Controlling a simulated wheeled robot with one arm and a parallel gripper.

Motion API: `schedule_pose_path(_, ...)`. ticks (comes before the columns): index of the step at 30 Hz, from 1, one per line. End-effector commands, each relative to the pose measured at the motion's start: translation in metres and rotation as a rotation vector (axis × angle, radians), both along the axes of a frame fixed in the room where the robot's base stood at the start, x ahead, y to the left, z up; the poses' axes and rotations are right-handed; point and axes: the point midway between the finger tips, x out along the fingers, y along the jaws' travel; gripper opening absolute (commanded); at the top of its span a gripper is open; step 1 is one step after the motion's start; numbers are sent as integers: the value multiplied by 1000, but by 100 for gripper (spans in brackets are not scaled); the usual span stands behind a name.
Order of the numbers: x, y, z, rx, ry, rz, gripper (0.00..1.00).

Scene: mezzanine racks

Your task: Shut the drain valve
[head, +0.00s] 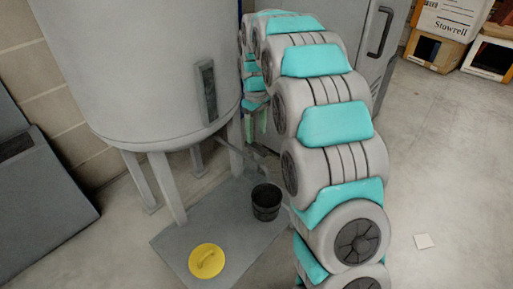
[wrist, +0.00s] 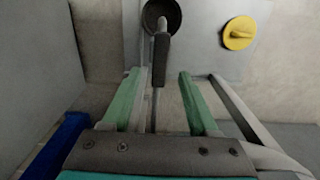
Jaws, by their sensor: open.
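The drain valve shows in the wrist view as a thin pipe with a lever that has a dark grip (wrist: 162,55). My gripper (wrist: 160,74) is open, with a green finger on each side of the lever in that view. I see no finger touching it, and the depth between them is hard to judge. In the head view the grey tank (head: 140,70) stands on legs, and its drain pipe (head: 226,145) runs out low toward the right. My gripper (head: 256,124) is partly hidden there behind my arm, beside the tank.
A black bucket (head: 266,203) stands on a grey floor plate (head: 185,240) below the pipe's end. A yellow lid (head: 206,261) lies on the plate's front. A grey cabinet (head: 378,40) is behind my arm. Boxes (head: 452,18) stand far right. The floor at right is mostly clear.

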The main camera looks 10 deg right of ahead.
Motion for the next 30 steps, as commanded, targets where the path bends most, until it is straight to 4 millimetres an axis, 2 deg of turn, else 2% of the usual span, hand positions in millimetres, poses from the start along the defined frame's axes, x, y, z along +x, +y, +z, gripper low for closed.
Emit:
schedule_pose_path(15, -1, 0, -67, -1, 3, -1, 60)
schedule_pose_path(23, 0, 0, -71, 0, -1, -1, 60)
schedule_pose_path(24, 0, 0, -71, 0, -1, -1, 59)
schedule_pose_path(30, 0, 0, -71, 0, -1, -1, 36)
